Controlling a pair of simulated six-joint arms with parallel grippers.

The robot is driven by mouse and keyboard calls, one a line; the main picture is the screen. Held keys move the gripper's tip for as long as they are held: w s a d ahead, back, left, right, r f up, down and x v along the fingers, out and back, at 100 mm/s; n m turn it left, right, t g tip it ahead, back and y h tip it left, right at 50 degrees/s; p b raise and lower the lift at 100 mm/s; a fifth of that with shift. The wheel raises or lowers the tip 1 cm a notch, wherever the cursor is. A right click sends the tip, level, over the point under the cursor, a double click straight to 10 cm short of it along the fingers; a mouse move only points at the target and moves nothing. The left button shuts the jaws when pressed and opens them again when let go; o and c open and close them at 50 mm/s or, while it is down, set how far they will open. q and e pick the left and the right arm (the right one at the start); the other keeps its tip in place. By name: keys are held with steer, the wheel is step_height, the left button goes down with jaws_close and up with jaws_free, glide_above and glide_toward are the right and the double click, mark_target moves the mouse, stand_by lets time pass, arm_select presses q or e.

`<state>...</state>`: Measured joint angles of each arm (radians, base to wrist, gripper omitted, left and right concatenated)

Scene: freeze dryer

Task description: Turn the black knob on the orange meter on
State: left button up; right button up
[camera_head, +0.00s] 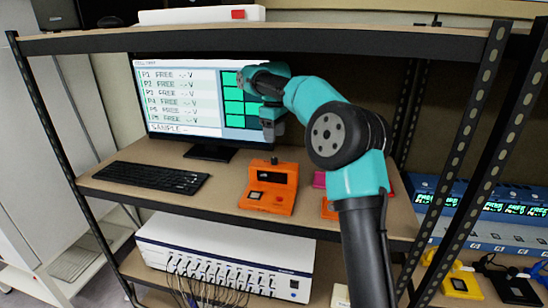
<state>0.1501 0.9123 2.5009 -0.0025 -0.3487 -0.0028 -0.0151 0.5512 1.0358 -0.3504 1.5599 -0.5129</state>
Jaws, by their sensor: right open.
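An orange meter (283,203) stands on the middle shelf, right of the keyboard. It has a dark display on its upright back and a dark square on its sloped front. A small dark bump (274,160) shows at its top edge; I cannot tell whether this is the black knob. My right gripper (269,136) is open and points down above and slightly behind the meter, in front of the monitor, apart from the meter. Its fingertips are small in view. My left gripper is not in view.
A monitor (180,88) and black keyboard (151,178) stand left on the shelf (215,190). Pink (319,180) and orange (327,209) items are partly hidden by my right arm. A white cabled unit (224,262) sits below. The upper shelf (330,40) and posts bound the space.

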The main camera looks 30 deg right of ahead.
mark_target(274, 158)
step_height(274, 158, down, 9)
steer(key=shift+r, duration=0.1)
stand_by(0.4)
steer(key=c, duration=0.9)
steer(key=shift+c, duration=0.2)
